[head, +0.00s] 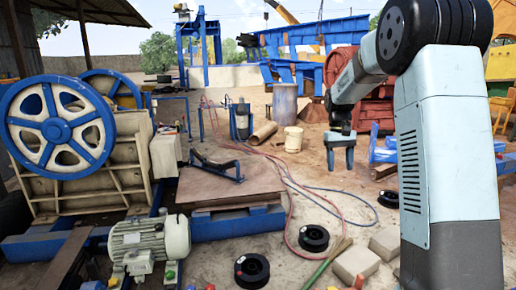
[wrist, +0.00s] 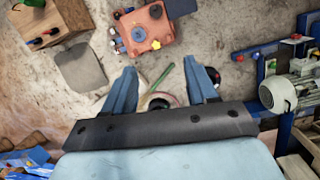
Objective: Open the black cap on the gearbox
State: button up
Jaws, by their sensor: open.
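An orange-red housing that looks like the gearbox (wrist: 147,24) lies on the ground at the top middle of the wrist view. It carries a blue round part, a yellow star-shaped knob and small fittings along its left side. A small dark round spot on its top may be the black cap (wrist: 155,11), but it is too small to be sure. I cannot make out the gearbox in the head view. My gripper (head: 340,166) hangs fingers down in the head view, apart from any object. Its blue fingers (wrist: 160,75) are spread and empty in the wrist view, below the gearbox in the picture.
A grey motor (head: 148,243) stands at lower left, by the crusher's blue flywheel (head: 54,127). Black spools (head: 252,270), concrete blocks (head: 357,262) and hoses lie on the ground. A wooden box with knobs (wrist: 45,22) is at upper left of the wrist view. Bare ground lies between.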

jog(key=s+a+r+t, duration=0.1)
jog(key=s+r+t, duration=0.1)
jog(key=s+r, duration=0.5)
jog(key=s+a+r+t, duration=0.15)
jog(key=s+r, duration=0.25)
jog(key=s, duration=0.8)
jog(key=s+f+t, duration=0.1)
jog(key=s+t, duration=0.1)
jog(key=s, duration=0.6)
jog(key=s+a+f+t, duration=0.1)
jog(key=s+t, duration=0.1)
jog(key=s, duration=0.6)
jog(key=shift+s+a+f+m+y, duration=0.2)
jog(key=shift+f+m+y, duration=0.1)
jog(key=shift+m, duration=0.1)
jog(key=shift+t, duration=0.25)
